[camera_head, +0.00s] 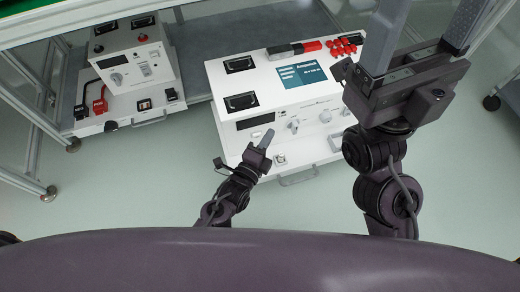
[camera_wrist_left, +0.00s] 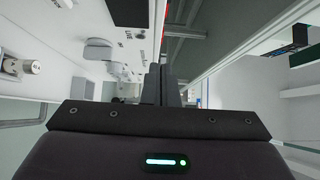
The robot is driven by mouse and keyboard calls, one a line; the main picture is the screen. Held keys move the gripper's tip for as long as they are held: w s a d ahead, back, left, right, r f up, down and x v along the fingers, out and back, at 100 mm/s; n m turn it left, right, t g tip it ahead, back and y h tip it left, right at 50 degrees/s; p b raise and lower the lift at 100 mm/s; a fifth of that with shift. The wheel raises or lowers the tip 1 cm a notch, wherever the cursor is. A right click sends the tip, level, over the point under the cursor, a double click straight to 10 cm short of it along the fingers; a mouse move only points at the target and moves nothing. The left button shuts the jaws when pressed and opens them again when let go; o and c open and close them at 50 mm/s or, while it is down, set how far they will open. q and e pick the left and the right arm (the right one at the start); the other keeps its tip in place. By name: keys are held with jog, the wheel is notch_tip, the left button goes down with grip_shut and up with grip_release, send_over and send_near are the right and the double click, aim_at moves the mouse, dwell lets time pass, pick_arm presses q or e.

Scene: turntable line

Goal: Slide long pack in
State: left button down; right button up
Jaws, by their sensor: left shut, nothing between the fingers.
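My left gripper (camera_head: 267,138) is shut and empty, its fingertips just in front of the control face of a white instrument case (camera_head: 270,98). In the left wrist view the two fingers (camera_wrist_left: 161,85) lie close together beside a white panel with knobs. My right gripper (camera_head: 424,22) is to the right of the case, its two long grey fingers pointing up the picture and well apart. A long dark bar with a red end (camera_head: 293,48) lies along the back of the case top. I cannot tell whether this bar is the long pack.
Red terminals (camera_head: 343,46) stand at the case's back right corner. A second white instrument (camera_head: 131,68) with red and black clips is at left, on a grey shelf (camera_head: 205,50) inside a metal frame. A handle (camera_head: 299,177) sticks out at the case's lower front. Floor in front is clear.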

aim_at(275, 109)
pick_arm(q)
jog(key=w, duration=0.2)
jog(key=w+b, duration=0.2)
jog(key=w, duration=0.1)
jog(key=shift+w+d+f, duration=0.15)
jog(key=shift+w+d, duration=0.1)
jog(key=shift+w, duration=0.1)
jog(key=shift+w+a, duration=0.25)
jog(key=shift+w, duration=0.3)
